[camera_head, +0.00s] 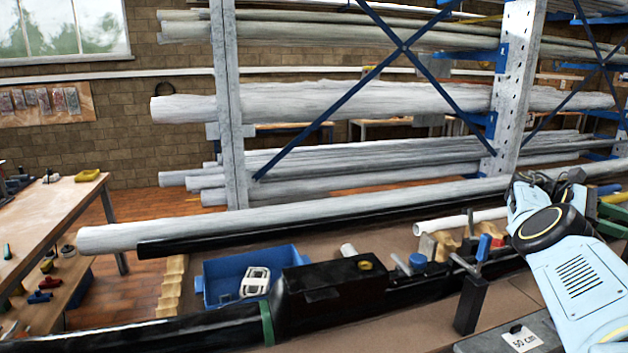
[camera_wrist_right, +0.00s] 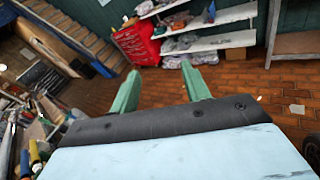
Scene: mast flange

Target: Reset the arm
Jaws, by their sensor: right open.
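My right arm (camera_head: 572,262), light blue with a black round joint cover, comes in from the lower right in the head view. It is bent over the right end of the bench. In the right wrist view my right gripper (camera_wrist_right: 161,88) shows two green fingers held apart with nothing between them. Beyond them are brick-coloured floor and shelves. In the head view I cannot make out the fingertips clearly. My left gripper and left arm are not in view.
A black pipe assembly (camera_head: 335,291) lies along the bench beside a blue bin (camera_head: 225,280) holding a white part. A clamp (camera_head: 470,300) stands near my right arm. Racks of long pipes (camera_head: 330,100) stand behind. A red cabinet (camera_wrist_right: 135,42) shows in the wrist view.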

